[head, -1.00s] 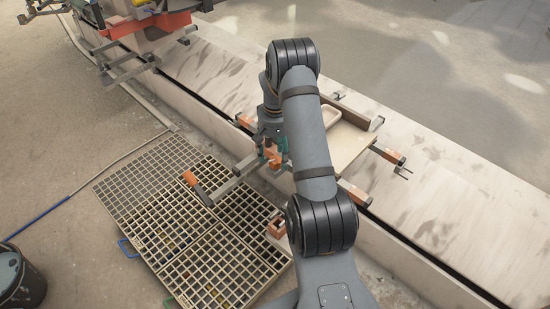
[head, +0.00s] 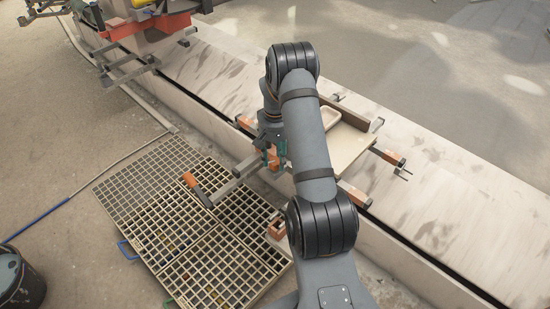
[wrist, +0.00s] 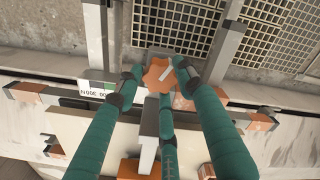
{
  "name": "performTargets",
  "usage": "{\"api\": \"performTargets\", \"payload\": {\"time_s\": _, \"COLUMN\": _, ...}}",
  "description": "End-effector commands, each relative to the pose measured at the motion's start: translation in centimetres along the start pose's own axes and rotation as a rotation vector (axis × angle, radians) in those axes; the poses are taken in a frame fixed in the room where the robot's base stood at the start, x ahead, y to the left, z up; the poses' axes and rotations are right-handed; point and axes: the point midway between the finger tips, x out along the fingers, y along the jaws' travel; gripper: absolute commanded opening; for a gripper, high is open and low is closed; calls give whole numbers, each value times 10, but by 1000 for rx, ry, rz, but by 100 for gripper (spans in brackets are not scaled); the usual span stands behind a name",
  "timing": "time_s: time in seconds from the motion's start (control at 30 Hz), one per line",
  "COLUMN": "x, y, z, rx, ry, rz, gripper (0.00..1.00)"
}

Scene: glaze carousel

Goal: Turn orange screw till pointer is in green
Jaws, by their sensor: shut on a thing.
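The orange screw (wrist: 158,76) has a hexagonal head with a pale stripe across it, seen in the wrist view. My gripper (wrist: 155,83) is shut on the screw, with teal, dark-tipped fingers on either side of the head. A white scale plate (wrist: 95,91) with black lettering, upside down in this view, lies just left of the fingers. A small green patch (wrist: 110,86) shows at its right end. I cannot make out the pointer against the scale. In the head view my gripper (head: 272,155) is at the near side of the clamp frame, and my arm partly hides it.
Grey clamp bars with orange ends surround a pale board (head: 340,145) on the long ledge (head: 450,200). An orange-handled bar (head: 196,186) juts over the floor grating (head: 165,225). A dark bucket (head: 18,278) stands at lower left.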

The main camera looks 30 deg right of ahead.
Motion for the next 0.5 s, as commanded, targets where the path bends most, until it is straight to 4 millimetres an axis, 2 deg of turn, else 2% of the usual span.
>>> {"api": "performTargets", "payload": {"time_s": 0.2, "x": -1, "y": -1, "z": -2, "rx": -3, "ry": 7, "rz": 0, "gripper": 11}}
{"api": "performTargets", "payload": {"time_s": 0.5, "x": -1, "y": -1, "z": -4, "rx": 38, "ry": 11, "rz": 0, "gripper": 10}}
